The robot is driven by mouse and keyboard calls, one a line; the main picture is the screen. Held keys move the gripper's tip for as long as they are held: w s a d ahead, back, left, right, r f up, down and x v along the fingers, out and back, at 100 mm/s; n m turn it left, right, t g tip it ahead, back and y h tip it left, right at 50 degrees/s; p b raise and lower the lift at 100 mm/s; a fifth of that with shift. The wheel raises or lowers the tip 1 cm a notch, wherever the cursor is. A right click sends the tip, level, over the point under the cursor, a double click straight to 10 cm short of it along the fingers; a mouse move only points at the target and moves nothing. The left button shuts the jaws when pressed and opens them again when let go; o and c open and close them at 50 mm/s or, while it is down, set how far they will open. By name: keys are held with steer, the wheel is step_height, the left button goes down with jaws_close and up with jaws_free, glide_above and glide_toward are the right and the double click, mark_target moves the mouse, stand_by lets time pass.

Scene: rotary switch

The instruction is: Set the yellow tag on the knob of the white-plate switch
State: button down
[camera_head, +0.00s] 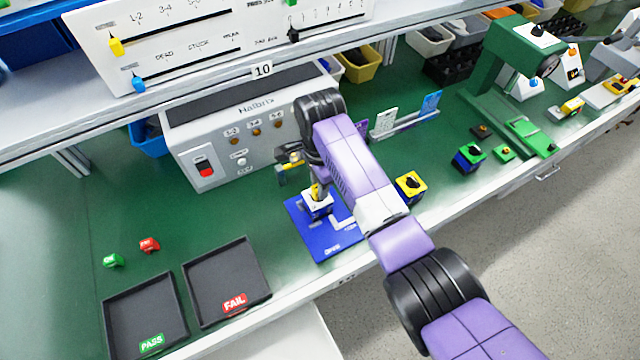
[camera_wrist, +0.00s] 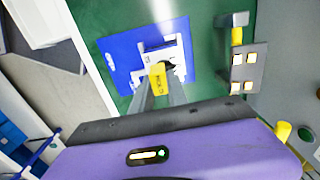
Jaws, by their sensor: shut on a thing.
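The white-plate switch (camera_head: 319,208) stands on a blue mat (camera_head: 330,243) near the front of the bench, partly hidden by my arm. The yellow tag (camera_head: 315,190) shows just above the switch. In the wrist view, my gripper (camera_wrist: 160,84) is shut on the yellow tag (camera_wrist: 158,82), which has dark lettering. The tag overlaps the white plate (camera_wrist: 172,50), close beside the black knob (camera_wrist: 169,66). I cannot tell whether the tag touches the knob. My fingertips are mostly hidden in the head view.
A grey machine (camera_head: 245,125) stands behind the mat. A yellow-topped switch (camera_head: 410,186) is to the right, past my arm. Two dark trays, marked PASS (camera_head: 145,310) and FAIL (camera_head: 227,280), lie at left. A grey rack (camera_wrist: 246,75) is beside the mat.

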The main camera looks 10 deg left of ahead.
steer(key=shift+f, duration=0.25)
steer(key=c, duration=1.2)
jaws_free()
steer(key=shift+r, duration=0.1)
step_height(320, 180, up, 8)
steer(key=shift+f+b, duration=0.2)
steer(key=shift+b, duration=0.5)
steer(key=shift+r, duration=0.1)
